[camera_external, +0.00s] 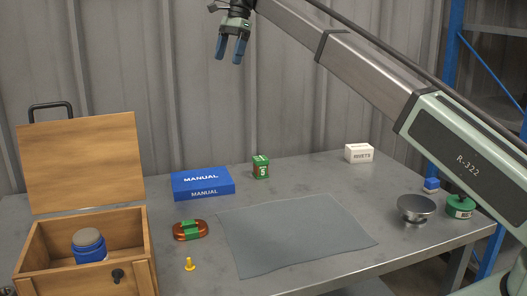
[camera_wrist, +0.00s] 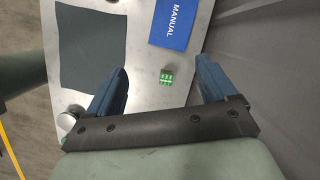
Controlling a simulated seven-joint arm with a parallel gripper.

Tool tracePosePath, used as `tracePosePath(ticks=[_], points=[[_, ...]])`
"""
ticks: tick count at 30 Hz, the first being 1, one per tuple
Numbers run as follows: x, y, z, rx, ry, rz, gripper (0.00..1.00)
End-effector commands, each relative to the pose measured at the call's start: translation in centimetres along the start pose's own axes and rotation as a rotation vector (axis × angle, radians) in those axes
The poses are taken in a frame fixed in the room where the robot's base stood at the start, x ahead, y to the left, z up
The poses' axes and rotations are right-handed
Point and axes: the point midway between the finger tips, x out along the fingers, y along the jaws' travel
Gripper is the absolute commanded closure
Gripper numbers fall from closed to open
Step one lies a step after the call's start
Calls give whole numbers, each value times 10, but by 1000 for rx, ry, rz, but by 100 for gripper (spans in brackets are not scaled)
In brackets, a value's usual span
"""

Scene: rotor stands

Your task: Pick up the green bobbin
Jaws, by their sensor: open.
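In the wrist view only a sliver of green (camera_wrist: 66,123) shows beside that dish. My gripper (camera_external: 231,61) is open and empty, high above the back of the table, far to the left of the green item. In the wrist view its blue fingers (camera_wrist: 163,86) are spread wide with nothing between them.
A silver dish (camera_external: 416,208), a small blue box (camera_external: 431,185) and a white box (camera_external: 359,153) stand near the right end. A grey mat (camera_external: 296,232) covers the middle.

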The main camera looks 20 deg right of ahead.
Motion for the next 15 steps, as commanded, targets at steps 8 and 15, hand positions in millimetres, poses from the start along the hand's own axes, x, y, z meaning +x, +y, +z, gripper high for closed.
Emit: tracePosePath(ticks=[8,15], points=[[-34,3,-107,221,-52,-47,15],[-55,11,-168,352,-86,-74,15]])
